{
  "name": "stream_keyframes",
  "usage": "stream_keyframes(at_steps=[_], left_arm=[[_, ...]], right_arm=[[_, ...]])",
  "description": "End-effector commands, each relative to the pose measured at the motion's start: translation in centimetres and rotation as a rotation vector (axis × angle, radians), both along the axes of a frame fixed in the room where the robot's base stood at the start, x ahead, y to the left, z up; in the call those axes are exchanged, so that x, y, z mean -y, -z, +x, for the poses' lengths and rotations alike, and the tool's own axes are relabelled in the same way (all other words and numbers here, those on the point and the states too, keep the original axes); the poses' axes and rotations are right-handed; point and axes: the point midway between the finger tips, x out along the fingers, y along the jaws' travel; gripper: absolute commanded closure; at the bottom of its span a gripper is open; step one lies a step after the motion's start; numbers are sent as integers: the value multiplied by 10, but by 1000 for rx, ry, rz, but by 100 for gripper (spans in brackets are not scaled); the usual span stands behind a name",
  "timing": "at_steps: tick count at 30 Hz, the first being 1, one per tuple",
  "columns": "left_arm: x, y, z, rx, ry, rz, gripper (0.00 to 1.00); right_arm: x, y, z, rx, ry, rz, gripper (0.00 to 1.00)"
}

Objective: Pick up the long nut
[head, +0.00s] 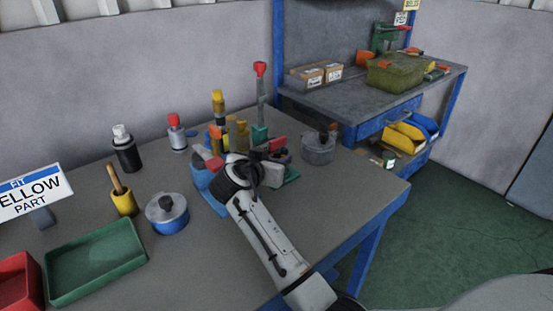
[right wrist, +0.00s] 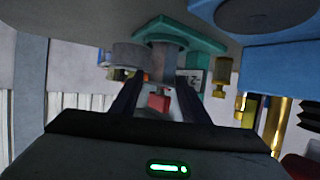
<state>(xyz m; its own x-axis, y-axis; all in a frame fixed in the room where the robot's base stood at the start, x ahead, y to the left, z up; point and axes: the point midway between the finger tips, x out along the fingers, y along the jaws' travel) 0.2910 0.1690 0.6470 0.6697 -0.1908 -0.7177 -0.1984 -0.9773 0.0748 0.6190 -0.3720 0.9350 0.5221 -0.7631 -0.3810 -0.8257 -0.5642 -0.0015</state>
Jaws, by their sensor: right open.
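I cannot tell for sure which piece is the long nut. Upright yellow-brass pieces (head: 242,136) stand among the blue and teal fixtures in the head view, just beyond my right wrist. In the right wrist view, brass cylinders (right wrist: 274,124) show at the right, outside the jaws. My right gripper (right wrist: 158,82) is open. Its two dark fingers point at a teal stand (right wrist: 168,34) with a grey post, and a red block (right wrist: 158,102) shows in the gap beyond. No held piece is visible. In the head view my wrist hides the fingertips. My left gripper is out of view.
A lidded grey pot (head: 318,149) stands right of the fixtures. A blue pot (head: 167,216), a yellow holder (head: 122,203), bottles and a green tray (head: 95,263) are at the left. The table's front right is clear. A second bench (head: 380,96) stands behind.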

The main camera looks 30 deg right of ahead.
Motion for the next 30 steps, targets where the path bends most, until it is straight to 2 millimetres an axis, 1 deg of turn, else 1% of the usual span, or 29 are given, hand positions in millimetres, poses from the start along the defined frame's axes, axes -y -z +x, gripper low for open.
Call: stream_keyframes(at_steps=[7, 12, 15, 19, 25, 26, 30], left_arm=[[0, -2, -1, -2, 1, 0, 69], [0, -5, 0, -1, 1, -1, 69], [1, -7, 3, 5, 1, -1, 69], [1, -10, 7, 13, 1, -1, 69], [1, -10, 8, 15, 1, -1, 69], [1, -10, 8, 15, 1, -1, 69], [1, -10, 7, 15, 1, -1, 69]], right_arm=[[16, 8, 11, -2, -1, -1, 59], [38, 18, 25, -3, 1, -1, 59], [47, 24, 33, -3, -1, -2, 59], [53, 28, 37, -1, -2, 1, 59], [53, 28, 37, -1, -2, 1, 59], [53, 28, 37, -1, -2, 1, 62], [53, 28, 37, -1, -2, 1, 86]])
